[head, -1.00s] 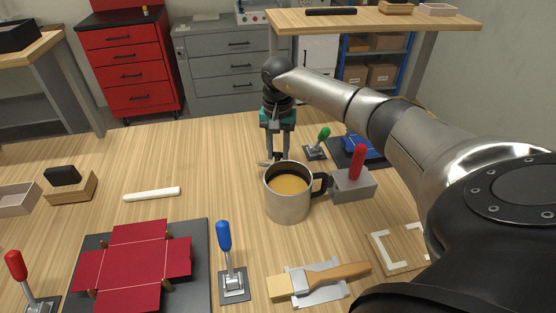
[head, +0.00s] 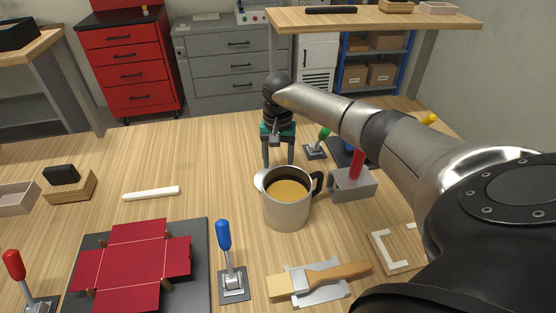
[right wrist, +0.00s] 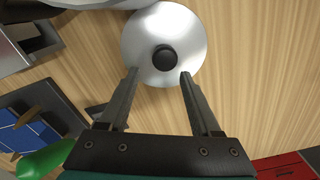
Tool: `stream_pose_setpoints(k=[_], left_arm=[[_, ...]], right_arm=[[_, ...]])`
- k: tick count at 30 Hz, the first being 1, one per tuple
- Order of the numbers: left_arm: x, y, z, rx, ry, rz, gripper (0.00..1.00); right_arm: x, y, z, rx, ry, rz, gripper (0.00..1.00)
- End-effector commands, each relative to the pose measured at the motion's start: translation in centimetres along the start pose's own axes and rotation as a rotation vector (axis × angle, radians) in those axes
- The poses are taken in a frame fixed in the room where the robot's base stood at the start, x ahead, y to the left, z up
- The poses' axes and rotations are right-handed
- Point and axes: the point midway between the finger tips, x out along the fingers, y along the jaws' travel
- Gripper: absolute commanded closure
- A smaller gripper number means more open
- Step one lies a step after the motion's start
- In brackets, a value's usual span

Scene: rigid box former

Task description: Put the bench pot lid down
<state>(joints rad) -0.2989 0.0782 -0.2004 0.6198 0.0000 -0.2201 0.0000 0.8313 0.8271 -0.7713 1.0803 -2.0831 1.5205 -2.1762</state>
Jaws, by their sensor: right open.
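The metal bench pot (head: 287,212) with a black handle stands on the bench in the head view, with orange-brown liquid in it and its top uncovered. The round silver lid (right wrist: 140,62) with a black knob (right wrist: 164,57) lies on the wood in the right wrist view, beside the pot's edge. In the head view the lid is hidden behind the pot. My right gripper (head: 278,162) is open and empty just behind the pot. In the wrist view its fingertips (right wrist: 158,73) are apart, at the near edge of the lid, with the knob beyond them. My left gripper is not in view.
A grey block with a red handle (head: 352,184) stands right of the pot. A green-knobbed lever (head: 317,148) is behind it. A blue-handled lever (head: 231,270), a brush (head: 320,278) and a red box blank (head: 132,262) lie nearer.

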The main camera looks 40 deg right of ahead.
Motion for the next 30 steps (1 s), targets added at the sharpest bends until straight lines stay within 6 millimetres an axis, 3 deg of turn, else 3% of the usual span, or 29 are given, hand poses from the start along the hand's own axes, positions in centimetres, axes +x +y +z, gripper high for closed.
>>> stream_pose_setpoints(k=[5,18,24,30], left_arm=[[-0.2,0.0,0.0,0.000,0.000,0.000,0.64],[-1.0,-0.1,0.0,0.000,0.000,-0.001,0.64],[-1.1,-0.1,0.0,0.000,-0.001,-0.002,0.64],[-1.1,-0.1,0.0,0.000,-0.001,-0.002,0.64]], right_arm=[[-1.8,0.0,-0.2,0.001,0.005,-0.003,0.35],[-10.5,0.0,-0.1,0.001,0.004,-0.004,0.35],[-12.0,0.0,-0.1,0.000,0.002,-0.002,0.35],[-12.2,0.0,-0.1,0.001,0.001,-0.001,0.35]])
